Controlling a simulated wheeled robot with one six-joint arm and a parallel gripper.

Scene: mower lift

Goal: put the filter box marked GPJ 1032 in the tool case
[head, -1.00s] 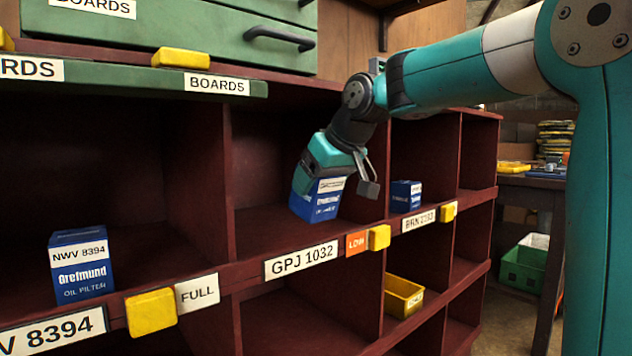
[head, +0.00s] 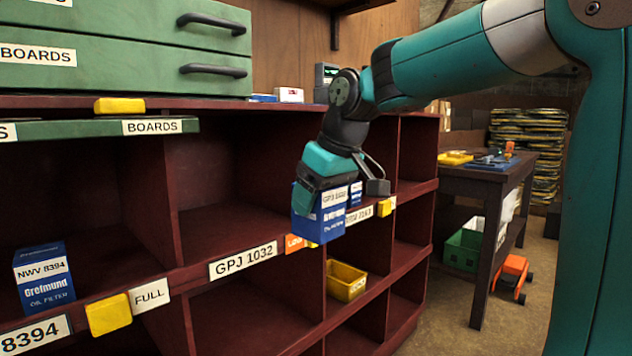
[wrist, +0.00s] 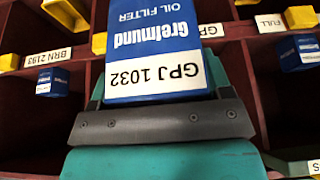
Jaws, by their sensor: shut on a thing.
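The blue filter box (head: 319,212) is held in my gripper (head: 330,190), which is shut on it in front of the shelf rack. In the wrist view the box (wrist: 155,35) fills the upper middle, and its white label reads GPJ 1032, upside down. The shelf label GPJ 1032 (head: 243,261) sits under a compartment that looks empty in the head view. I cannot make out a tool case in either view.
An NWV 8394 box (head: 43,277) stands in the left compartment. Another blue box (head: 355,193) is partly hidden behind the held one. A yellow bin (head: 346,281) sits below. A workbench (head: 487,176) with items on top stands at the right, with open floor before it.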

